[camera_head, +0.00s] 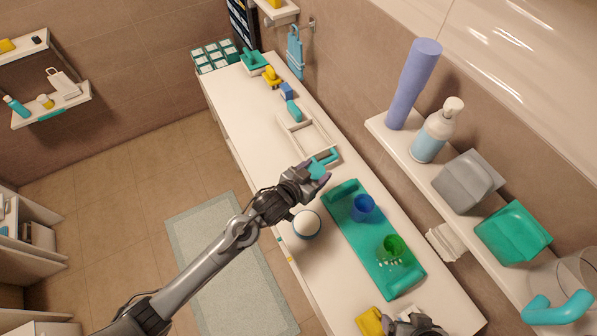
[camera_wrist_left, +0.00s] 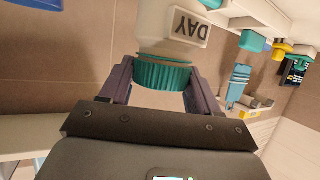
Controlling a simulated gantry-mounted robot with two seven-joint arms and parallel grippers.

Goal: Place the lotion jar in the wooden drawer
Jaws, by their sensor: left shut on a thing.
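My left gripper (camera_head: 318,172) is above the long white counter, its fingers shut on the teal ribbed lid of the lotion jar. In the left wrist view the jar (camera_wrist_left: 165,30) is white with a "DAY" label that reads upside down, and its lid (camera_wrist_left: 161,74) sits between the two fingers (camera_wrist_left: 160,88). In the head view the gripper mostly hides the jar. A dark part of my right arm or gripper (camera_head: 415,325) shows at the bottom edge; its jaws cannot be made out. I cannot identify a wooden drawer for certain.
The counter (camera_head: 245,115) carries a pale rectangular tray (camera_head: 322,131), a green tray (camera_head: 365,240) with a blue cup (camera_head: 362,207) and a green cup (camera_head: 391,246), and a white round item (camera_head: 307,223) near its front edge. A wall shelf (camera_head: 455,207) with bottles overhangs the right side.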

